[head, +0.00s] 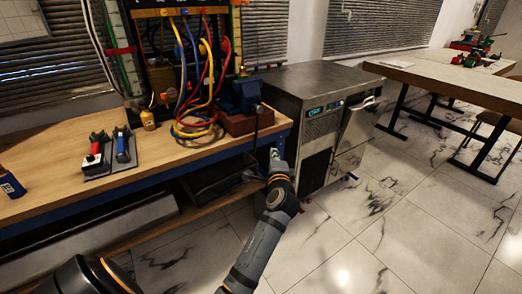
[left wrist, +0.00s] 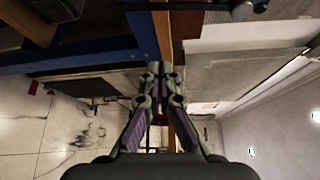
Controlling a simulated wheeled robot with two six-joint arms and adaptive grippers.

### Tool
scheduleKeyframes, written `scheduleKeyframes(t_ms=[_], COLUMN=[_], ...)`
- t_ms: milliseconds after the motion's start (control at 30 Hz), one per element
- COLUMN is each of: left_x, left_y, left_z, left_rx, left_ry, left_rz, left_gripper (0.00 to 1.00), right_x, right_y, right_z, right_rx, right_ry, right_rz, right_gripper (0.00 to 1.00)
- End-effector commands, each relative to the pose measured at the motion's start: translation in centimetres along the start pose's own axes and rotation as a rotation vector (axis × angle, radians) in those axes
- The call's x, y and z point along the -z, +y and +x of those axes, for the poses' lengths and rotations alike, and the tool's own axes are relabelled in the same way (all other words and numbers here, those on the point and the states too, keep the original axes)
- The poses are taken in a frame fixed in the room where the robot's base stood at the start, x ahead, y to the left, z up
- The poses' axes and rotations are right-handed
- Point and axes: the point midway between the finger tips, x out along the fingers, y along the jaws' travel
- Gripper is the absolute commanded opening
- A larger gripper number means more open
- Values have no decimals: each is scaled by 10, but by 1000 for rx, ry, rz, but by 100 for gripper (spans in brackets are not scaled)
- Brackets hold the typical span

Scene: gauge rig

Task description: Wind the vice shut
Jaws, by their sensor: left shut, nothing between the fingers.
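The blue vice (head: 241,94) sits on a red-brown block (head: 238,122) at the right end of the wooden workbench. A thin dark bar (head: 257,124) hangs down at its front right side. My left gripper (head: 274,153) is just below and right of that bar, in front of the bench's edge and apart from the vice. In the left wrist view its two fingers (left wrist: 159,72) are together and hold nothing. The gap between the vice jaws cannot be made out. My right gripper is not in view.
A steel cabinet (head: 318,82) stands right of the bench, close to my left gripper. Coloured hoses (head: 205,75) hang left of the vice. A dark container (head: 217,174) is on the lower shelf. Tiled floor is open at right.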

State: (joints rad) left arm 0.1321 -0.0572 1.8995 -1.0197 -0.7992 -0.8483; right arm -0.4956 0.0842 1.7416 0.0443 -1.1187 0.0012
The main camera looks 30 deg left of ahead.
Motion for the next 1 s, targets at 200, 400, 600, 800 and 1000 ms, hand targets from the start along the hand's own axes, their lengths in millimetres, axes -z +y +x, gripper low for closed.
scheduleKeyframes(t_ms=[200, 400, 600, 800, 1000], left_x=[0, -1, -16, -35, -38], left_y=[0, 1, 1, 0, 0], left_z=[33, 78, 94, 86, 85], left_rx=[3, 2, -1, -1, -2], left_ry=[-2, -3, -3, -1, 0], left_rz=[6, 5, 7, 5, 4], left_gripper=[0, 0, 0, 0, 0], right_x=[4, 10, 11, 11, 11], right_y=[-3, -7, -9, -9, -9], right_z=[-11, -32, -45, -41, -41], right_rx=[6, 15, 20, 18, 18], right_ry=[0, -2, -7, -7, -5], right_rz=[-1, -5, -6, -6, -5], right_gripper=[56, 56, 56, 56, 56])
